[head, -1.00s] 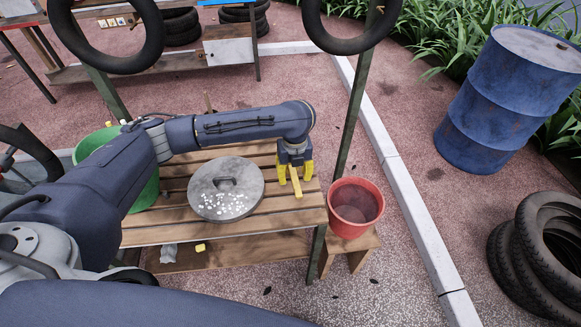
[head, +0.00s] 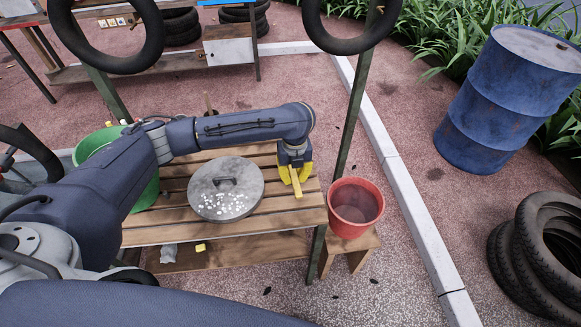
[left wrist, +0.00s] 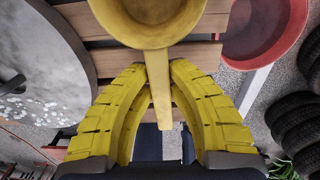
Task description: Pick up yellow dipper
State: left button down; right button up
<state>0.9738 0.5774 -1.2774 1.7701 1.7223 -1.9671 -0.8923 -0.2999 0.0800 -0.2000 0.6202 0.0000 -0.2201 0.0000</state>
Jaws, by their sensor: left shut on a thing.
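The yellow dipper (left wrist: 152,28) shows at the top of the left wrist view, its round cup cut off by the frame edge and its flat handle running down between my fingers. My left gripper (left wrist: 158,72) has its yellow ridged fingers closed on that handle. In the head view my left gripper (head: 295,175) is at the right end of the slatted wooden bench (head: 180,216), with the pale yellow handle (head: 296,188) showing between its fingers. The dipper's cup is hidden there behind the gripper. I cannot tell whether the dipper touches the bench. My right gripper is not in view.
A round grey lid (head: 236,205) with white bits lies on the bench, left of the gripper. A red bucket (head: 356,207) stands on a small stool to the right. A green tub (head: 145,191) is at the left. A dark post (head: 352,110) rises close to the gripper.

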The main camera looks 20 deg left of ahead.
aim_at(294, 175)
pick_arm(q)
jog(key=shift+r, duration=0.15)
notch_tip(294, 175, up, 20)
dwell(0.9)
jog(key=shift+f, duration=0.2)
dwell(0.8)
